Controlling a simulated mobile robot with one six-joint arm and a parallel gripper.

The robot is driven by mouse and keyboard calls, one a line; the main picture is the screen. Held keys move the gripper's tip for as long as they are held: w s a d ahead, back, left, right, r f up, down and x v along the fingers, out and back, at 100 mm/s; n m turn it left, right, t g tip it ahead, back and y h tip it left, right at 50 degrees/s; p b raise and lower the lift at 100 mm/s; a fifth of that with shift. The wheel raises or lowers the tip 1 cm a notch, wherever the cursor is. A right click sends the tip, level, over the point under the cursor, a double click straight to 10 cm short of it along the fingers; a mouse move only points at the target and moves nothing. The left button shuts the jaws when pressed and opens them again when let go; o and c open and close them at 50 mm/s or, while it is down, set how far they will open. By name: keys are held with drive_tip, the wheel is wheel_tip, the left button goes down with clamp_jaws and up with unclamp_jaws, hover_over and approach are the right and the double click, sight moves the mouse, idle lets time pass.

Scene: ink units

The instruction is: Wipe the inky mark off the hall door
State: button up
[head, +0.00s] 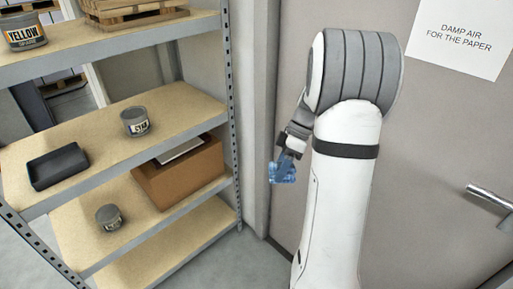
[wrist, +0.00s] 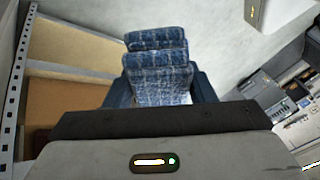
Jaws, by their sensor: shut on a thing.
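My gripper (head: 286,160) is shut on a blue, mottled cloth (head: 282,173), held low in front of the shelf's right post and the door's left edge. In the wrist view the folded blue cloth (wrist: 160,80) sticks up between the dark fingers. The grey hall door (head: 445,130) fills the right of the head view. It has a metal lever handle (head: 490,197) and a white paper sign reading "DAMP AIR FOR THE PAPER" (head: 462,38). No inky mark shows on the visible part of the door; my arm covers a wide strip of it.
A metal shelf unit (head: 232,120) stands at the left, close to my gripper. It holds a yellow-labelled tin (head: 22,32), a "514" tin (head: 135,121), a black tray (head: 58,166), a cardboard box (head: 185,175) and another tin (head: 109,216). Grey floor shows below.

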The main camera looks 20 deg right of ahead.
drive_tip(key=s+d+r+n+g+h+p, duration=0.35)
drive_tip(key=s+d+n+g+h, duration=0.65)
drive_tip(key=n, duration=0.4)
drive_tip(key=w+d+r+n+t+h+p, duration=0.2)
drive_tip(key=w+d+r+n+t+h, duration=0.3)
drive_tip(key=d+r+n+t+h, duration=0.4)
drive_tip(key=d+r+t+h, duration=0.1)
drive_tip(key=d+t+h, duration=0.1)
drive_tip(key=h, duration=0.3)
drive_tip(key=shift+r, duration=0.3)
drive_tip(key=shift+w+d+p, duration=0.35)
drive_tip(key=shift+w+d, duration=0.1)
drive_tip(key=shift+d, duration=0.4)
drive_tip(key=shift+s, duration=0.1)
